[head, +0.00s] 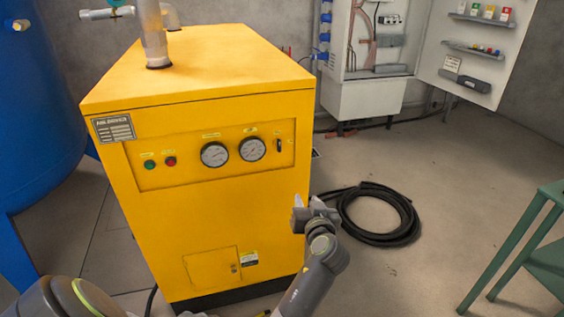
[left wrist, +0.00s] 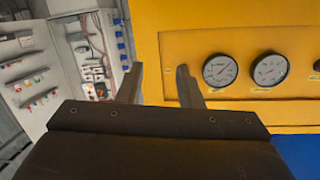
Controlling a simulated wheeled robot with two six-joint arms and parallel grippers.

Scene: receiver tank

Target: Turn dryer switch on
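The yellow dryer (head: 215,225) stands in the middle of the head view. A small black switch (head: 279,145) sits upright at the right end of its front panel (head: 190,183), right of two round gauges. My left gripper (head: 311,205) is in front of the dryer's right front edge, below the switch in the picture. In the left wrist view its two fingers (left wrist: 160,78) are apart with nothing between them. That view shows the gauges (left wrist: 245,70) right of the fingers. The switch cannot be made out there; a finger may cover it. My right gripper is not in view.
A green button (head: 150,165) and a red button (head: 170,162) are on the panel's left. A black hose coil (head: 380,215) lies on the floor right of the dryer. An open electrical cabinet (head: 362,98) is behind. A green stand (head: 520,240) is at right, a blue tank (head: 40,110) at left.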

